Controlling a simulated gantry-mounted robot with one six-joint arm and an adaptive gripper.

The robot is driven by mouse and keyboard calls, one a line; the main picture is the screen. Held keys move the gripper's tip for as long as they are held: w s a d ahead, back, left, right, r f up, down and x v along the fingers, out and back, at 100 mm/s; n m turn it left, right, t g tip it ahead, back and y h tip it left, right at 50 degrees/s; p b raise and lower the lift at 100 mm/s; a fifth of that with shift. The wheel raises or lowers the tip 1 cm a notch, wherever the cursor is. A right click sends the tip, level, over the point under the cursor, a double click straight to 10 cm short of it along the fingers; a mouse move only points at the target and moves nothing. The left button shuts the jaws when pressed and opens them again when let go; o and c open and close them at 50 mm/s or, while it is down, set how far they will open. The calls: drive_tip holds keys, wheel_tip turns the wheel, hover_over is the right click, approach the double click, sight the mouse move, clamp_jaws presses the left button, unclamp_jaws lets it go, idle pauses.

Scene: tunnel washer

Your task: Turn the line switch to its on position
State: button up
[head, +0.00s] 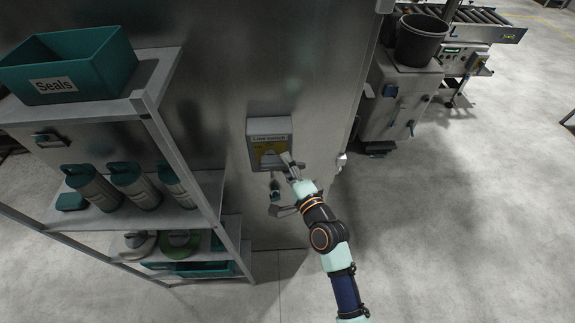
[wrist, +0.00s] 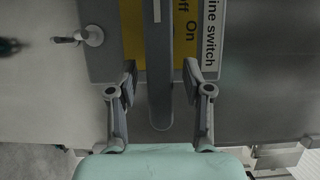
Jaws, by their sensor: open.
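The line switch (head: 270,126) is a grey box with a yellow plate, mounted on the washer's steel side in the head view. The wrist view shows its label (wrist: 209,40) and, turned sideways, the words Off and On on the yellow plate (wrist: 188,55). A long grey handle (wrist: 158,70) runs from the top of that view to between my fingers. My gripper (wrist: 163,92) is open, one finger on each side of the handle, with gaps visible. In the head view my gripper (head: 290,166) is at the box's lower right and partly hides the handle; which word it points to is unclear.
A shelf rack (head: 150,100) with a teal Seals bin (head: 75,60) and several grey canisters (head: 135,185) stands at the left. A small fitting (head: 275,188) sits on the wall below the switch. A black bucket (head: 420,42) stands on a machine at the back.

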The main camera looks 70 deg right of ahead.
sight(272, 177)
clamp_jaws()
drive_tip(key=shift+f+b, duration=0.15)
drive_tip(key=shift+b, duration=0.15)
drive_tip(key=f+m+b, duration=0.1)
drive_tip(key=m+b, duration=0.1)
drive_tip(key=b, duration=0.1)
drive_tip(key=shift+f+m+t+h, duration=0.2)
drive_tip(key=shift+m+t+h, duration=0.1)
drive_tip(key=shift+m+h, duration=0.1)
drive_tip(key=shift+w+a+f+m+g+h+b, duration=0.5)
drive_tip(key=shift+m+h+b, duration=0.8)
drive_tip(key=shift+m+b, duration=1.45)
drive_tip(key=shift+w+a+f+m+g+h+b, duration=0.4)
drive_tip(key=shift+w+m+g+h+b, duration=0.8)
drive_tip(key=shift+m, duration=2.6)
drive_tip(key=shift+w+a+f+m+g+h+b, duration=0.2)
drive_tip(key=shift+w+f+m+g+h+b, duration=0.3)
drive_tip(key=shift+m+h+b, duration=1.7)
drive_tip(key=m+y+b, duration=0.1)
drive_tip(key=m, duration=0.1)
drive_tip(key=shift+s+m+y, duration=0.1)
drive_tip(key=shift+m+y, duration=0.2)
drive_tip(key=shift+m, duration=0.05)
